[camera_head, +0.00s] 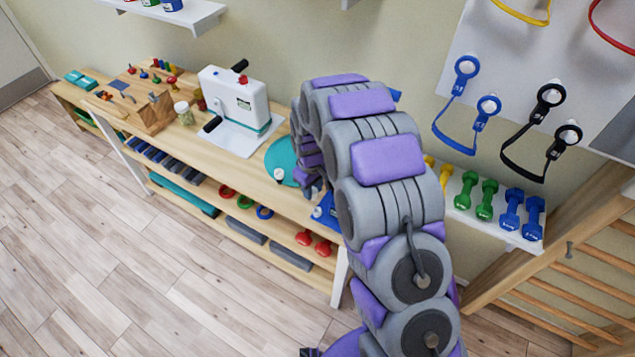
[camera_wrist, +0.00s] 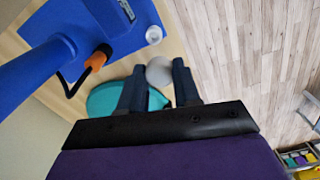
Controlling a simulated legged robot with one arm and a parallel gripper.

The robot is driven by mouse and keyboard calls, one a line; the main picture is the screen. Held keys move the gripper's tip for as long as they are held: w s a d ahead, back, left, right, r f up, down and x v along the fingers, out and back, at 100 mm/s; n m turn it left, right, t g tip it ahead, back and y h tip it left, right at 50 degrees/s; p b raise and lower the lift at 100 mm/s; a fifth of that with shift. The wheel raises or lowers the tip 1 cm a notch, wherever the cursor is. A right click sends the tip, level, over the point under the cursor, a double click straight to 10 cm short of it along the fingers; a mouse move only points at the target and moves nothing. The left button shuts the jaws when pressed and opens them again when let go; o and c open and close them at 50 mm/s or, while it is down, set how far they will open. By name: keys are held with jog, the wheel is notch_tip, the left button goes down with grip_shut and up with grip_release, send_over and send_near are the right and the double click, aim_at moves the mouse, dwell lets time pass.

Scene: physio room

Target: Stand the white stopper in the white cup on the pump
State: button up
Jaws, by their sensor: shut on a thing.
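The white stopper (camera_wrist: 159,70) shows in the wrist view as a pale, rounded thing between the two dark fingertips of my gripper (camera_wrist: 160,84), which is shut on it. Its lower part is hidden by the gripper. The blue pump (camera_wrist: 112,45) lies beyond the fingertips, and the white cup (camera_wrist: 154,34) is a small round ring on its corner. The stopper is apart from the cup, just below it in the picture. In the head view the pump (camera_head: 327,214) is partly covered by my arm, and my gripper is not clearly visible.
A teal disc (camera_wrist: 104,97) lies beside the fingers; it also shows in the head view (camera_head: 271,160). A small white knob (camera_head: 278,174) shows at its edge. The pump's blue handle and an orange-black part (camera_wrist: 96,61) rise beside the cup. A white machine (camera_head: 233,98) stands farther left.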

notch_tip(320, 180, down, 2)
jog(key=shift+f, duration=0.1)
jog(key=d+f+b, duration=0.1)
jog(key=d+f, duration=0.1)
jog(key=shift+d+f, duration=0.1)
jog(key=shift+d, duration=0.25)
jog(key=shift+f, duration=0.35)
jog(key=shift+f+b, duration=0.2)
jog(key=shift+b, duration=0.15)
jog(key=shift+a+f, duration=0.2)
jog(key=shift+a, duration=1.1)
jog(key=shift+d+r+p, duration=0.1)
jog(key=shift+d+p, duration=0.2)
jog(key=shift+d, duration=0.95)
jog(key=shift+a, duration=0.1)
